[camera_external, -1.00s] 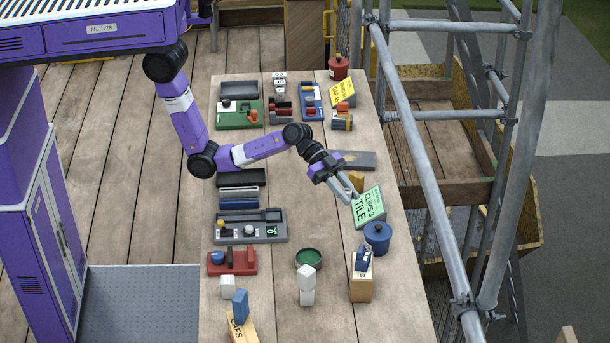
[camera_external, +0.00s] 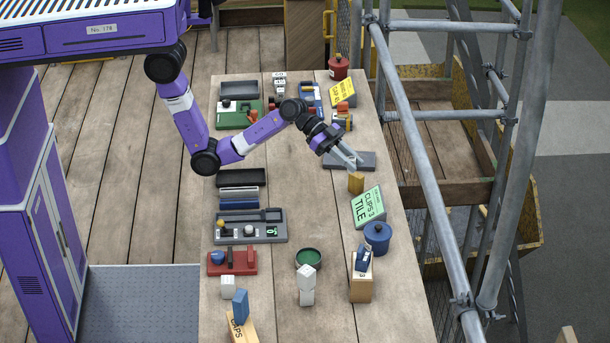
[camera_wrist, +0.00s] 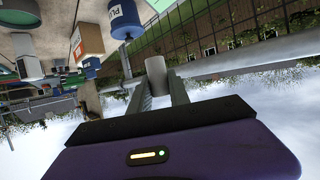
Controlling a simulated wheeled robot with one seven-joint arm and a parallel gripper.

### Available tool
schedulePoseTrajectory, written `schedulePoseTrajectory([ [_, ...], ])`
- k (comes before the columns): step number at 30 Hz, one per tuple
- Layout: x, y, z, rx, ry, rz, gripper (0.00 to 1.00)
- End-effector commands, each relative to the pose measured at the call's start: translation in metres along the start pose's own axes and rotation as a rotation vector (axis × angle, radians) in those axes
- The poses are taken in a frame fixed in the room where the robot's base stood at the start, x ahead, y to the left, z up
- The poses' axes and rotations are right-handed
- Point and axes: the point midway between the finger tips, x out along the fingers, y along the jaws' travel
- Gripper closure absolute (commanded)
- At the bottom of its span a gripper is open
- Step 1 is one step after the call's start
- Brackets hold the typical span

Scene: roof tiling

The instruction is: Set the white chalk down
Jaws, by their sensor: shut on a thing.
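My gripper (camera_external: 352,160) is shut and hangs over or just in front of a flat dark grey slab (camera_external: 367,160) on the table's right side. In the wrist view its fingers (camera_wrist: 157,88) are closed on a pale, short, rounded piece, the white chalk (camera_wrist: 156,69), at the fingertips. The chalk is too small to make out in the external view. I cannot tell how high the gripper is above the slab.
A tan block (camera_external: 356,182) and a green clips sign (camera_external: 368,207) stand just nearer than the slab. A blue pot (camera_external: 377,237) and a wooden box (camera_external: 361,287) are further forward. Scaffold poles (camera_external: 432,160) run along the right. The table's middle is clear.

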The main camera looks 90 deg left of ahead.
Motion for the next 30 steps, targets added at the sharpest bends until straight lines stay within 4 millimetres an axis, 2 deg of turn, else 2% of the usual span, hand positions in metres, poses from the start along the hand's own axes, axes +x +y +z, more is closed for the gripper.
schedulePoseTrajectory([
  [1, -0.016, -0.022, 0.01, -0.021, -0.002, -0.047, 1.0],
  [6, -0.07, -0.08, 0.037, -0.078, -0.002, -0.185, 1.0],
  [11, -0.13, -0.125, 0.064, -0.132, -0.001, -0.318, 1.0],
  [15, -0.188, -0.155, 0.087, -0.178, -0.003, -0.435, 1.0],
  [19, -0.244, -0.174, 0.106, -0.221, -0.002, -0.54, 1.0],
  [24, -0.306, -0.184, 0.124, -0.266, -0.002, -0.649, 1.0],
  [27, -0.331, -0.184, 0.127, -0.281, -0.001, -0.689, 1.0],
  [30, -0.345, -0.181, 0.126, -0.288, -0.001, -0.708, 1.0],
])
